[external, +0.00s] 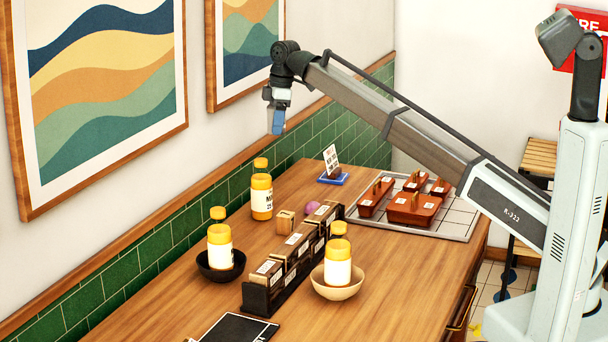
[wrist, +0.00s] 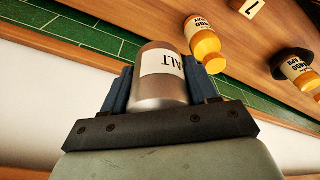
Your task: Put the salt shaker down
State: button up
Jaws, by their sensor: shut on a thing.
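The salt shaker (wrist: 160,82) is a grey metallic cylinder with a white label, partly readable as "ALT". In the wrist view it sits between the two blue fingers of my gripper (wrist: 160,92), which is shut on it. In the external view my gripper (external: 277,122) hangs high above the back of the wooden counter (external: 390,270), near the wall. The shaker is clear of the counter. I cannot make it out clearly in the external view, where the fingers cover most of it.
A yellow bottle (external: 261,196) stands below my gripper. Other bottles stand in a black bowl (external: 221,270) and a tan bowl (external: 336,289), beside a dark rack (external: 262,296). A card stand (external: 332,178) and a tray (external: 449,226) of copper-coloured containers are farther right.

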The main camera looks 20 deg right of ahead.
jog(key=s+a, duration=1)
jog(key=a, duration=0.3)
jog(key=n, duration=0.2)
send_over(186, 307)
jog(key=shift+s+d+f, duration=0.1)
jog(key=shift+f, duration=5.25)
jog(key=shift+s+d+f, duration=0.1)
jog(key=shift+f, duration=5.2)
jog(key=shift+w, duration=0.1)
jog(key=o, duration=1.1)
jog(key=shift+f, duration=0.1)
